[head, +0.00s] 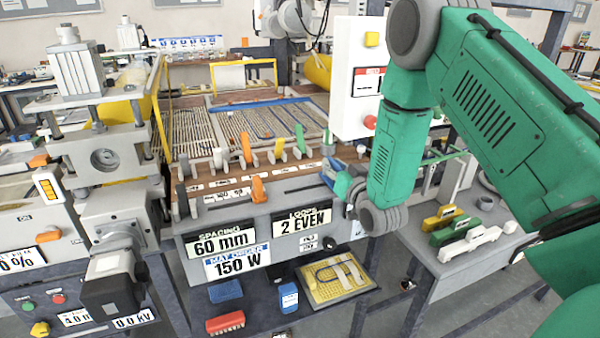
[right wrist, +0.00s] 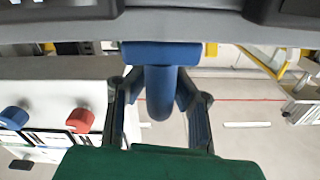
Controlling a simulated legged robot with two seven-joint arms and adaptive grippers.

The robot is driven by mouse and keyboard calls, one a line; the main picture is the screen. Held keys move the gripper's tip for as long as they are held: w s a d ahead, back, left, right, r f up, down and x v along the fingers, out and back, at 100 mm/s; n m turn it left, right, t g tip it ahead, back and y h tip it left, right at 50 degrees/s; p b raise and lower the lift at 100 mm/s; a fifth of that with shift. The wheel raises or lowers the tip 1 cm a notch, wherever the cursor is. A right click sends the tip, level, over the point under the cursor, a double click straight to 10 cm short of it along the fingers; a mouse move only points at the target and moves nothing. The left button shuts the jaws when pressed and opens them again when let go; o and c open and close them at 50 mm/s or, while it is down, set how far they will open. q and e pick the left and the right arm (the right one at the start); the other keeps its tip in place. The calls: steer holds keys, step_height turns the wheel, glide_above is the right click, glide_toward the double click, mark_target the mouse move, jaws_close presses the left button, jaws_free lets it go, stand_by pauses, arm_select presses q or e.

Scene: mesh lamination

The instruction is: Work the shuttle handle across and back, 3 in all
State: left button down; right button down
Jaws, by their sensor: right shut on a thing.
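The mesh machine's front panel (head: 226,222) carries a dark horizontal slot (head: 302,188). My left gripper is not in view.
A side table (head: 455,268) with coloured blocks is at right. A yellow tray (head: 335,280) lies below.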

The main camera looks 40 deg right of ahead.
steer(key=s+d, duration=0.1)
steer(key=d, duration=0.3)
steer(key=s+d, duration=0.1)
steer(key=d, duration=0.3)
steer(key=s+d, duration=0.1)
steer(key=d, duration=0.3)
steer(key=shift+s+d+f, duration=0.1)
steer(key=shift+d, duration=0.05)
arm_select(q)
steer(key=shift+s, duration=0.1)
arm_select(e)
steer(key=shift+s+d, duration=0.2)
steer(key=shift+d, duration=0.65)
steer(key=c, duration=1.5)
jaws_free()
steer(key=shift+s, duration=0.1)
steer(key=shift+s+d, duration=0.15)
steer(key=shift+s, duration=0.25)
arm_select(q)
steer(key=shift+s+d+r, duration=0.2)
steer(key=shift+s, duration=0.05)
arm_select(e)
steer(key=v, duration=1.1)
steer(key=shift+s, duration=0.25)
